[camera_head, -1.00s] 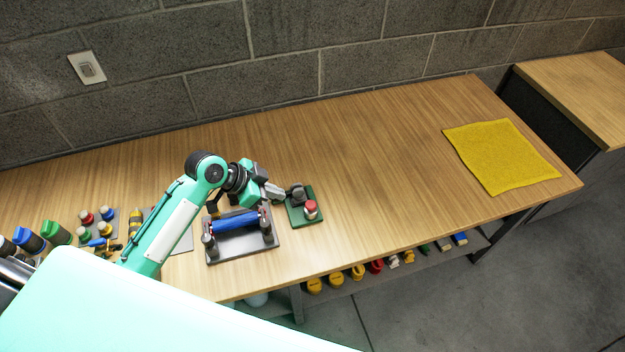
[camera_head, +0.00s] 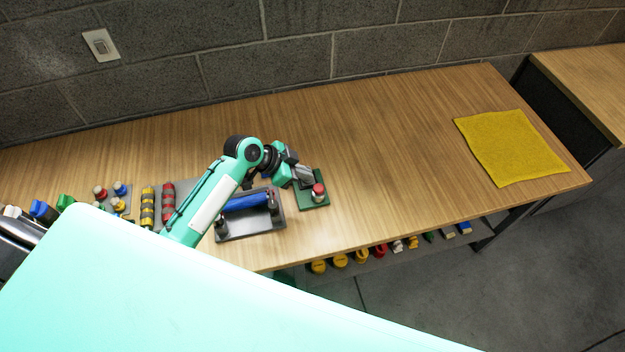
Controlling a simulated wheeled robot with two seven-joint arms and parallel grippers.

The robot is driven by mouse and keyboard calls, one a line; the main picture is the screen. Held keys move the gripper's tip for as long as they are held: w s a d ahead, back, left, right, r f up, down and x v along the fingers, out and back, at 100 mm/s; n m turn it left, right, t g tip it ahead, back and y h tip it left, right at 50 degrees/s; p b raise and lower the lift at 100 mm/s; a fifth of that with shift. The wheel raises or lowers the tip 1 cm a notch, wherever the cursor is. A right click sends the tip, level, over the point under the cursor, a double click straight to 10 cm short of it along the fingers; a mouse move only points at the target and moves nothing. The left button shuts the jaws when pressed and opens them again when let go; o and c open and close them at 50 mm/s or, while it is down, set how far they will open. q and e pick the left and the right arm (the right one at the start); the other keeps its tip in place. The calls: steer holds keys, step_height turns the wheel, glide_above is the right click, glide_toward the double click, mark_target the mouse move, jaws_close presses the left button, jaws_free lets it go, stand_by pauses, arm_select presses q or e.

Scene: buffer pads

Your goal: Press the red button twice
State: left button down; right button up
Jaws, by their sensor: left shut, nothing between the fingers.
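The red button (camera_head: 318,190) stands on a small green base plate (camera_head: 313,203) on the workbench, near its front edge. My left gripper (camera_head: 308,180) is shut and empty. Its tip is over the back left of the green plate, just beside the red button in the picture; I cannot tell whether they touch. The arm hides the back left part of the plate. My right gripper is not in view.
A grey stand with a blue roller (camera_head: 246,201) sits just left of the button, under my arm. Striped cylinders (camera_head: 168,199) and small coloured knobs (camera_head: 119,189) are further left. A yellow cloth (camera_head: 510,148) lies far right. The bench middle is clear.

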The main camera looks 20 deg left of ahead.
mark_target(322, 187)
arm_select(q)
steer(key=p+x, duration=0.1)
steer(key=x, duration=0.2)
steer(key=shift+w+d, duration=0.1)
steer(key=shift+d, duration=0.15)
step_height(322, 187, down, 2)
steer(key=shift+f+p, duration=0.2)
steer(key=shift+p, duration=0.2)
steer(key=shift+f, duration=0.95)
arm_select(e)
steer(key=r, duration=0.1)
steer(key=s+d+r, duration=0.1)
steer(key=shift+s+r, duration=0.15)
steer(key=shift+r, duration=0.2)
arm_select(q)
steer(key=shift+a, duration=0.1)
steer(key=shift+f, duration=0.1)
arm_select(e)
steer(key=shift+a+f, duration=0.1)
